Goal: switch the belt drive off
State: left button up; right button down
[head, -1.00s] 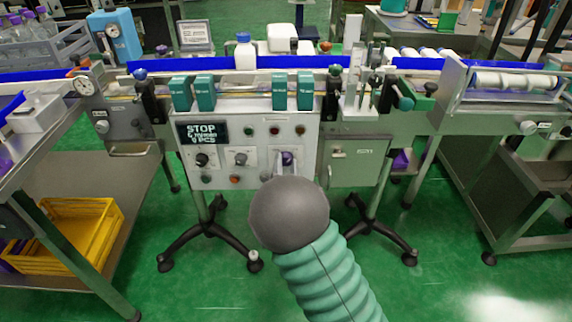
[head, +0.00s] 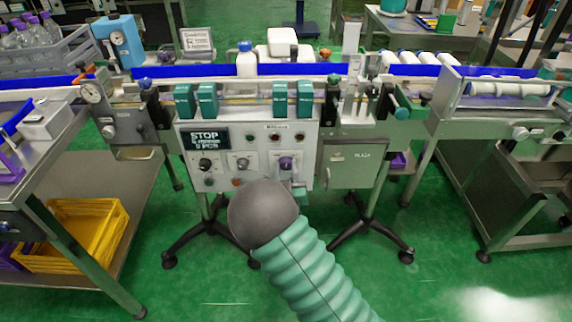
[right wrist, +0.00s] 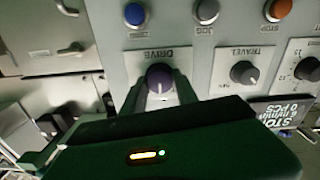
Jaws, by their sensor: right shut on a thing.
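The belt drive's purple knob (head: 286,163) is on the right of the grey control panel (head: 225,115), below the red lamps. In the right wrist view, which is upside down, the knob (right wrist: 159,77) sits under the DRIVE label. My right gripper (right wrist: 159,88) has one finger on each side of the knob and is shut on it. In the head view my dark round wrist hides most of that gripper. The knob's exact pointer angle is hard to read. The panel display (head: 208,139) shows STOP. My left gripper is not in view.
Two dark knobs (head: 243,164) sit left of the drive knob, one labelled TRAVEL in the wrist view. A blue button (right wrist: 134,14), a grey button (right wrist: 207,11) and an orange STOP button (right wrist: 278,9) are close by. A conveyor with a white bottle (head: 246,62) runs above the panel.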

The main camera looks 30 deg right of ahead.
jog(key=n+p, duration=0.3)
jog(key=n, duration=0.3)
jog(key=shift+a+n+p, duration=0.1)
jog(key=shift+n+p, duration=0.2)
jog(key=shift+p, duration=0.05)
jog(key=shift+a+f+n+p, duration=0.15)
jog(key=shift+n+p, duration=0.3)
jog(key=shift+n, duration=0.4)
jog(key=shift+d+f+n+p, duration=0.1)
jog(key=shift+n+p, duration=0.3)
jog(key=shift+n, duration=0.45)
jog(key=c, duration=0.9)
grip_release()
jog(key=shift+c, duration=0.2)
jog(key=shift+r, duration=0.1)
